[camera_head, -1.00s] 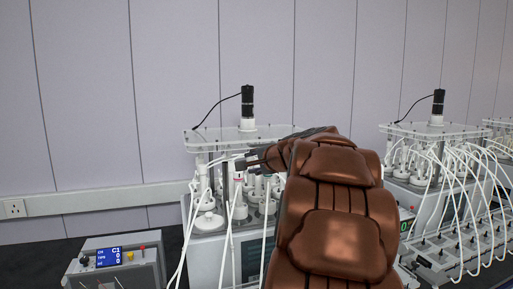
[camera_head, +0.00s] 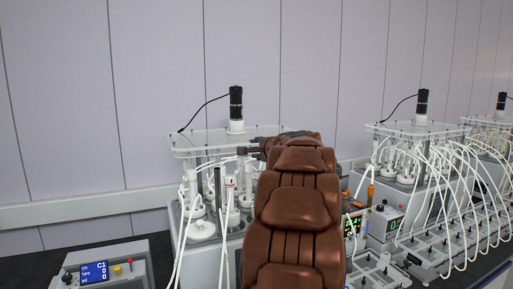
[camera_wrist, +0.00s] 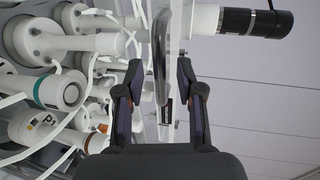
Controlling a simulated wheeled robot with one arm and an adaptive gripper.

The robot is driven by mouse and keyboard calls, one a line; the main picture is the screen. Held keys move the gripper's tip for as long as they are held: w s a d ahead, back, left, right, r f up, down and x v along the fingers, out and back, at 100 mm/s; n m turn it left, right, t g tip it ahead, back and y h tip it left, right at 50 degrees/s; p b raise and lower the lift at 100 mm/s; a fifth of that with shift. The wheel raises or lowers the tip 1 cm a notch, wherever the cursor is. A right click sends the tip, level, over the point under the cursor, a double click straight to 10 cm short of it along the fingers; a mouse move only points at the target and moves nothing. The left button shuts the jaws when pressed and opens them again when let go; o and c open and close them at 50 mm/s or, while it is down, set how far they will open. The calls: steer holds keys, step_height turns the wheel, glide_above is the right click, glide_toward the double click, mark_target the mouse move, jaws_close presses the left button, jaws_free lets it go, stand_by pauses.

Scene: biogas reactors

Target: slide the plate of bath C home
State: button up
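The clear plate (camera_head: 190,143) tops the nearest bath unit, with a black motor (camera_head: 236,105) standing on it. My gripper (camera_head: 246,151) is at the plate's front edge, partly hidden behind my brown arm. In the wrist view the plate (camera_wrist: 178,35) appears edge-on and upright, with a grey curved handle (camera_wrist: 160,45) along it. The fingers of my gripper (camera_wrist: 158,75) are apart, one on each side of the handle and plate edge. No firm contact is visible.
White bottles (camera_wrist: 60,90) and tubes crowd the space beside the left finger. A control box (camera_head: 105,268) stands at the front left. More tubed baths (camera_head: 420,165) stand to the right. The wall (camera_head: 280,60) is behind.

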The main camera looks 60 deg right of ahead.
steer(key=shift+w+d, duration=0.2)
steer(key=shift+w, duration=0.15)
jaws_close()
steer(key=shift+f, duration=0.1)
stand_by(0.5)
